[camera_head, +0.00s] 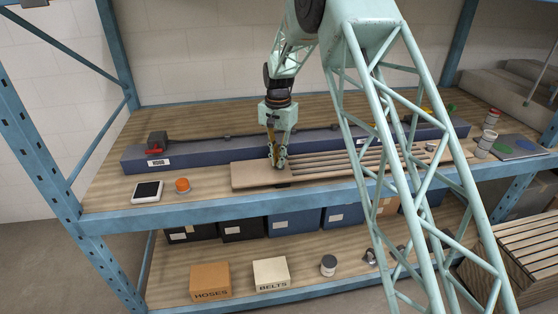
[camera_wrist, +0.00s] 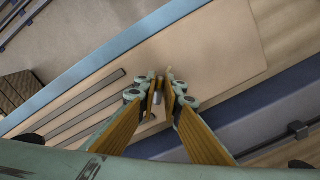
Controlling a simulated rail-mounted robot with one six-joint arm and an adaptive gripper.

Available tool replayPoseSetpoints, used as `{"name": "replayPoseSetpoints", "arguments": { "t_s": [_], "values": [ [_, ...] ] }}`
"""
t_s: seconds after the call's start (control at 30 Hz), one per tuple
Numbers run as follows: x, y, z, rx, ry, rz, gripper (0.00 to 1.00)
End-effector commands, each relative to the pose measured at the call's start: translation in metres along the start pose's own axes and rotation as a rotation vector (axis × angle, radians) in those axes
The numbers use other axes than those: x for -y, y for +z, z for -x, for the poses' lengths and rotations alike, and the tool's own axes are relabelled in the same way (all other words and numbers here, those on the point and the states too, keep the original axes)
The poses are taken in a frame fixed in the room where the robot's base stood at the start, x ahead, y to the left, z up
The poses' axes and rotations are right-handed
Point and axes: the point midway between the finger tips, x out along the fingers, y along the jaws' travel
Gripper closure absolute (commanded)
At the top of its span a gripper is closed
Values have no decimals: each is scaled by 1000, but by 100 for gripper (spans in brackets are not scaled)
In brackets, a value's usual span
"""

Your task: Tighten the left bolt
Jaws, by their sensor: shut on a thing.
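A long pale wooden board (camera_head: 215,181) lies along the front of the shelf, plain at its left end and with dark slots to the right. My gripper (camera_head: 278,165) points down onto the board's left part. In the wrist view, the fingertips of my gripper (camera_wrist: 163,84) are nearly together at the board (camera_wrist: 215,50). They are shut on a small greyish metal piece (camera_wrist: 157,97), which appears to be the left bolt. The fingers hide most of it, and how deep it sits cannot be told. No other bolt shows clearly.
A long blue-grey beam (camera_head: 215,154) runs behind the board, with a red-and-black clamp (camera_head: 157,143) at its left. Cups (camera_head: 485,142) stand at right.

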Motion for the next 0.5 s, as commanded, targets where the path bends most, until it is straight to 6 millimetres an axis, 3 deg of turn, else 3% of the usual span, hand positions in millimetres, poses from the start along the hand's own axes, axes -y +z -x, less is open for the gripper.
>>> {"name": "replayPoseSetpoints", "arguments": {
  "t_s": [0.5],
  "values": [
    [6,-2,1,-2,-2,-332,100]
  ]
}}
